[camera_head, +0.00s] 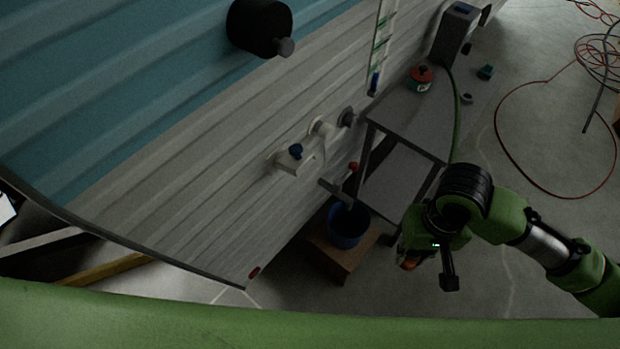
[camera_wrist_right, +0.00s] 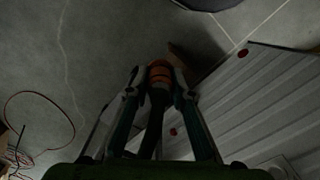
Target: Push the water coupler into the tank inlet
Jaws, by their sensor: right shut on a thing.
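In the head view my right gripper (camera_head: 409,262) hangs at the lower right, pointing down and away from the camper wall. It is shut on the orange water coupler (camera_head: 407,264), which is mostly hidden by the gripper there. In the right wrist view the ribbed orange coupler (camera_wrist_right: 160,73) sits between the two fingertips, with a dark hose running back from it. My left gripper is not in view.
A grey metal table (camera_head: 410,112) with a red-topped can (camera_head: 419,80) stands against the wall. A blue bucket (camera_head: 348,226) sits on a wooden box (camera_head: 343,258) below a red-knobbed tap (camera_head: 353,167). A red hose (camera_head: 497,128) lies on the floor at right.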

